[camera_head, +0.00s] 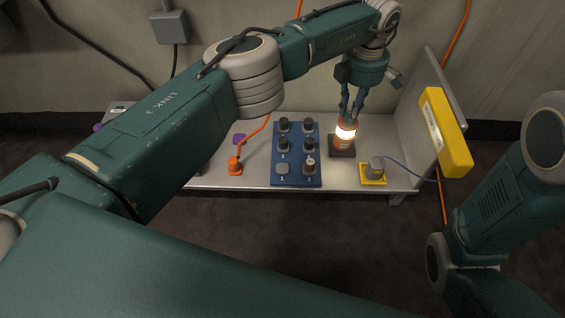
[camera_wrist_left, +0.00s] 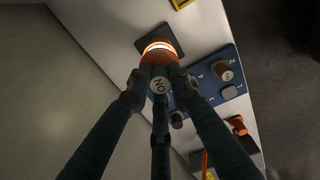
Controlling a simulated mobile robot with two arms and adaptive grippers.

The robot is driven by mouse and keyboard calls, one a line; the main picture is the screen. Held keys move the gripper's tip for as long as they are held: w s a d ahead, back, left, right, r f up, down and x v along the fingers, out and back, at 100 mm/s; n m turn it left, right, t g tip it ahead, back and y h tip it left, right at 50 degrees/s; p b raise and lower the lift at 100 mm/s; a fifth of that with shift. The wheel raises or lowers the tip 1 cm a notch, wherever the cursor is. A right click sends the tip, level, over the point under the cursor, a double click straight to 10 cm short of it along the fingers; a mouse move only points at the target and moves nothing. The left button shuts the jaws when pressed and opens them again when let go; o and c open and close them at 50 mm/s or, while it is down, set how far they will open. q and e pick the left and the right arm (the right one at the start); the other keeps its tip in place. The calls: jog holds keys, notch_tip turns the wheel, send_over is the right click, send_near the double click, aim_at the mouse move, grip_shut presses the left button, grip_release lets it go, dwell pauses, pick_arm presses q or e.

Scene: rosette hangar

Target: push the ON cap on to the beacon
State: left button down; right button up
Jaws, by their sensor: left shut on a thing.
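The beacon (camera_head: 343,144) stands upright on a dark square base on the grey bench, with a bright glowing band. The ON cap (camera_wrist_left: 159,86) shows its lettered round end in the left wrist view, in line with the beacon and over the lit band (camera_wrist_left: 159,47). My left gripper (camera_head: 351,115) points down above the beacon. Its fingers (camera_wrist_left: 159,98) are shut around the ON cap. The cap looks close against the beacon, but the fingers partly hide the joint and I cannot tell whether it is fully seated. My right gripper is out of view.
A blue panel (camera_head: 296,167) with several dark knobs lies left of the beacon. An orange plug (camera_head: 235,166) with a cord stands farther left. A grey connector (camera_head: 376,164) sits on a yellow plate at right. A yellow box (camera_head: 445,133) is on the bench's side wall.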

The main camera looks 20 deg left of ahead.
pick_arm(q)
jog(key=c, duration=1.5)
grip_release()
notch_tip(320, 180, up, 12)
